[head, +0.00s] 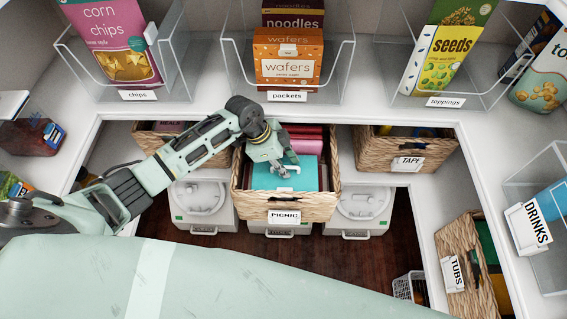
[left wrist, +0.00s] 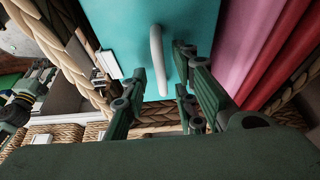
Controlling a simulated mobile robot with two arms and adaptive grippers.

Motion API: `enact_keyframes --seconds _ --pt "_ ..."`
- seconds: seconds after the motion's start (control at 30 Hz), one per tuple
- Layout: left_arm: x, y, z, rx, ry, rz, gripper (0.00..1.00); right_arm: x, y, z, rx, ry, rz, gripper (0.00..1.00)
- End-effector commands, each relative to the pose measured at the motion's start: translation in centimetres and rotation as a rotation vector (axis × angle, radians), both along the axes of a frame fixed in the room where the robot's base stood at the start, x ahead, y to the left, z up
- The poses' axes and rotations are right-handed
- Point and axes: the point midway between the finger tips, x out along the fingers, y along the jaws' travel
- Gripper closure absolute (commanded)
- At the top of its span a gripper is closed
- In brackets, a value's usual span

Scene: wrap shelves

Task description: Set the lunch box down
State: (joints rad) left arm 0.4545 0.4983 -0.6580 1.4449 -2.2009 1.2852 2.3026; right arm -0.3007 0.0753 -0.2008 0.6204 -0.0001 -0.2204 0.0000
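The lunch box (head: 278,180) is teal with a white handle on top. It stands inside the wicker basket (head: 285,207) labelled PICNIC, beside pink and red items. My left gripper (head: 287,166) reaches down over its top. In the left wrist view the lunch box (left wrist: 125,32) and its handle (left wrist: 157,60) lie just ahead of the fingers. The left gripper (left wrist: 160,72) is open there, its fingers spread apart with the handle in line with the gap and not clamped.
Pink and red items (head: 305,142) fill the basket's back. Clear bins of packets, such as wafers (head: 286,58), stand on the shelf behind. A TAPE basket (head: 400,150) is to the right, another basket (head: 180,145) to the left. White lidded boxes (head: 362,205) sit below.

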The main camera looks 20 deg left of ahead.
Motion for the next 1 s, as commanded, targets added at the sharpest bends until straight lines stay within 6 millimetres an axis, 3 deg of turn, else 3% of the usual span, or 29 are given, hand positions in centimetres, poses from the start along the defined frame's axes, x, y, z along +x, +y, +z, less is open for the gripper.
enact_keyframes --seconds 0.37,0.8,1.0 --pt "0.0 0.4 1.0 0.001 -0.003 0.0 0.73 0.0 -0.4 0.1 -0.004 0.001 0.001 0.6" --pt "-0.9 3.6 8.9 0.0 -0.005 -0.001 0.73 0.0 -0.4 0.4 -0.005 0.0 0.001 0.6" --pt "-1.2 4.3 10.9 -0.002 -0.002 -0.001 0.73 0.0 -0.5 0.4 -0.005 0.0 0.001 0.6"
